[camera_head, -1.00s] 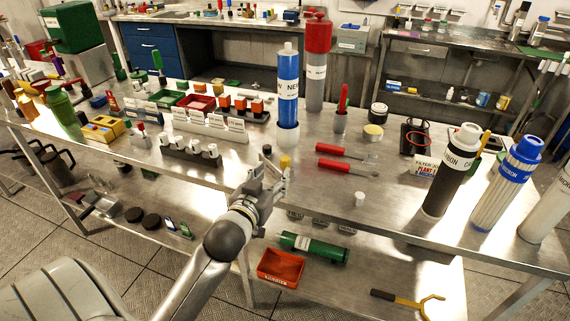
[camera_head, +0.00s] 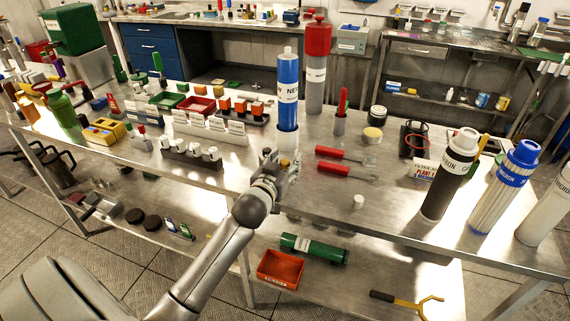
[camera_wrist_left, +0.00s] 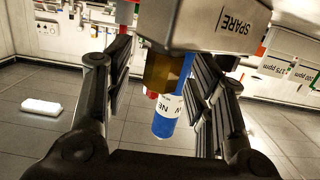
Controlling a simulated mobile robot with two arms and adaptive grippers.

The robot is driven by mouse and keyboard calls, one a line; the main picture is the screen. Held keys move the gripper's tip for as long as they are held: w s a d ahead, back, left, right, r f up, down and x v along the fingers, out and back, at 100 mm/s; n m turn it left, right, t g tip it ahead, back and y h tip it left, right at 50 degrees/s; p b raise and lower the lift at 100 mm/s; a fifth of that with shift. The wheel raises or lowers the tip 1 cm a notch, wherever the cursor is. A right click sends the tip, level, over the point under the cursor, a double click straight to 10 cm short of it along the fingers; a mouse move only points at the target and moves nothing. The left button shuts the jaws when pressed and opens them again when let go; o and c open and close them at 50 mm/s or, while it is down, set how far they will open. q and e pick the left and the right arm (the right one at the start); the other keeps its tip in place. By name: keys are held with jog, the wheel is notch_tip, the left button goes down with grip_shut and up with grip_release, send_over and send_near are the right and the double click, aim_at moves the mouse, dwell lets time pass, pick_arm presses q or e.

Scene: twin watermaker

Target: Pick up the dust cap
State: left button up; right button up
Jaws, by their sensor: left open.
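A small yellow cap, possibly the dust cap, is mostly hidden behind my left gripper (camera_head: 271,160) in the head view. In the left wrist view a dark yellow block-like piece (camera_wrist_left: 160,72) shows between the two open black fingers (camera_wrist_left: 163,90), and I see no finger closed on it. A small white cap (camera_head: 358,201) stands on the steel bench (camera_head: 320,205) to the right of the gripper. My left gripper is open at the bench's front edge, below the blue NEW cartridge (camera_head: 288,95). My right gripper is not in view.
The blue cartridge also shows in the left wrist view (camera_wrist_left: 165,122), near a grey SPARE block (camera_wrist_left: 215,22). Two red-handled tools (camera_head: 333,169) lie right of the gripper. A rack of white fittings (camera_head: 190,158) stands to its left. Tall filters (camera_head: 450,178) stand at the right.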

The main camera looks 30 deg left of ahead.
pick_arm(q)
jog(key=shift+c, duration=0.2)
jog(key=c, duration=0.7)
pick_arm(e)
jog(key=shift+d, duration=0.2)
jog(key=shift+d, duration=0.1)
